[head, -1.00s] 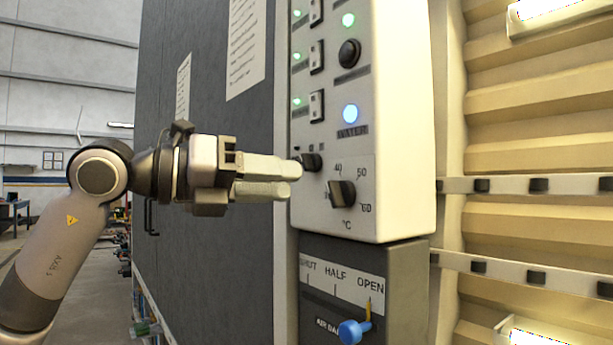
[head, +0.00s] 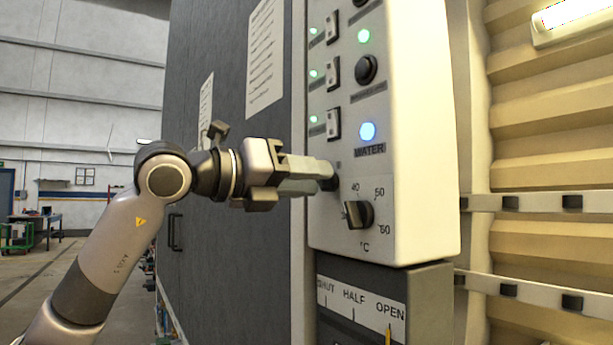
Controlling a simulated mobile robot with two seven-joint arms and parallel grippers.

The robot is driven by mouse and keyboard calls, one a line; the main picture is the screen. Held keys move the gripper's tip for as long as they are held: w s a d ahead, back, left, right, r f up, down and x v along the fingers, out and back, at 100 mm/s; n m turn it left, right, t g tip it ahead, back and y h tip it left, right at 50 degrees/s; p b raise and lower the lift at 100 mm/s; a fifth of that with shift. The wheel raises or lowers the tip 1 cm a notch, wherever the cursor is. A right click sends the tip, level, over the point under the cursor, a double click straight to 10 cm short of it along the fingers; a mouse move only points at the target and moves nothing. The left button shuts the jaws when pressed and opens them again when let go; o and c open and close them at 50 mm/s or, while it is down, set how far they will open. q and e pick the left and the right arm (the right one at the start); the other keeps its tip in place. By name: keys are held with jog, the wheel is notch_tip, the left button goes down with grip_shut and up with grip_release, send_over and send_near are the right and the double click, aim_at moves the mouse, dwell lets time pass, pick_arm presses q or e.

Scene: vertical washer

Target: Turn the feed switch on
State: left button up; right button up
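A pale control panel (head: 425,200) stands upright at the middle right of the head view. A small dark knob (head: 331,184) sits on its left side, above and left of the temperature dial (head: 359,214). My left gripper (head: 324,180) reaches in from the left, and its fingertips overlap this knob and partly hide it. I cannot tell if the fingers touch or grip it. Labels by this knob are hidden or unreadable, so I cannot confirm it is the feed switch. My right gripper is not in view.
Several rocker switches, such as the lowest one (head: 333,124), sit above with lit green lamps. A blue WATER lamp (head: 367,131) glows beside them. A black round button (head: 366,69) is higher up. A dark lower box (head: 350,275) carries SHUT, HALF, OPEN marks.

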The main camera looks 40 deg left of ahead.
pick_arm(q)
grip_shut()
